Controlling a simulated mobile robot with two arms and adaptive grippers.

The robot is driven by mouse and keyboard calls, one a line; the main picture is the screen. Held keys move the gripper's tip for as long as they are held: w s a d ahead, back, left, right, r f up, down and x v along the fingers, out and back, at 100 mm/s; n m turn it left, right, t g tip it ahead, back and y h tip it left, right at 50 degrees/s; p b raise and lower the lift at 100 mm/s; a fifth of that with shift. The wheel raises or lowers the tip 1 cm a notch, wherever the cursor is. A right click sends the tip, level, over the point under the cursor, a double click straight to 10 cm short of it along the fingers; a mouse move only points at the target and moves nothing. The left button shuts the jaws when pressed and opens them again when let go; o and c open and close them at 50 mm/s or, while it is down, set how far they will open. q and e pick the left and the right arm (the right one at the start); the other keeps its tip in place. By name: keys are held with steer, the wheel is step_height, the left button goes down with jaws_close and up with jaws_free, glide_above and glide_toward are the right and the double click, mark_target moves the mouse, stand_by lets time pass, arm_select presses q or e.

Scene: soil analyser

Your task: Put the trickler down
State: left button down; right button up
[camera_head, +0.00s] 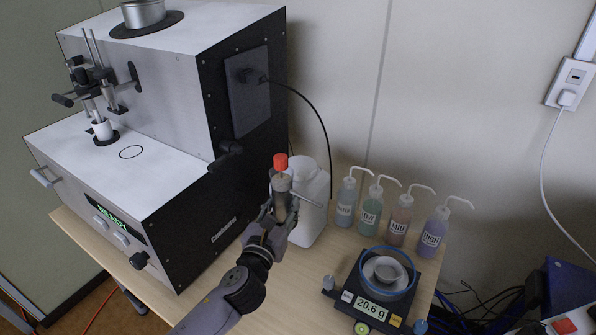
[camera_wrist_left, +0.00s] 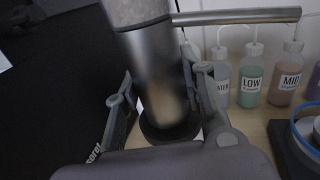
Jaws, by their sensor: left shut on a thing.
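The trickler (camera_head: 282,187) is a grey cylinder with a red-orange top and a thin side tube pointing right. My left gripper (camera_head: 277,211) is shut on its body and holds it upright or nearly so, in front of the white jug. In the left wrist view the trickler (camera_wrist_left: 150,62) stands between the two fingers (camera_wrist_left: 165,105), with its dark round base below them. Whether the base touches the table cannot be told. My right gripper is not in view.
The soil analyser (camera_head: 170,120) stands at the left. The white jug (camera_head: 310,215) is right behind the trickler. Several wash bottles (camera_head: 370,208) stand in a row to the right. A scale (camera_head: 372,308) reading 20.6 g holds a small bowl (camera_head: 385,270). Table (camera_head: 292,290) between arm and scale is bare.

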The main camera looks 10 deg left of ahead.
arm_select(q)
steer(key=s+a+y, duration=0.1)
steer(key=s+a, duration=0.2)
steer(key=s, duration=0.8)
steer(key=s+a+n+y, duration=0.1)
steer(key=s+a, duration=0.2)
steer(key=s, duration=0.9)
steer(key=shift+a+r, duration=0.15)
steer(key=shift+a, duration=0.2)
steer(key=shift+w, duration=0.1)
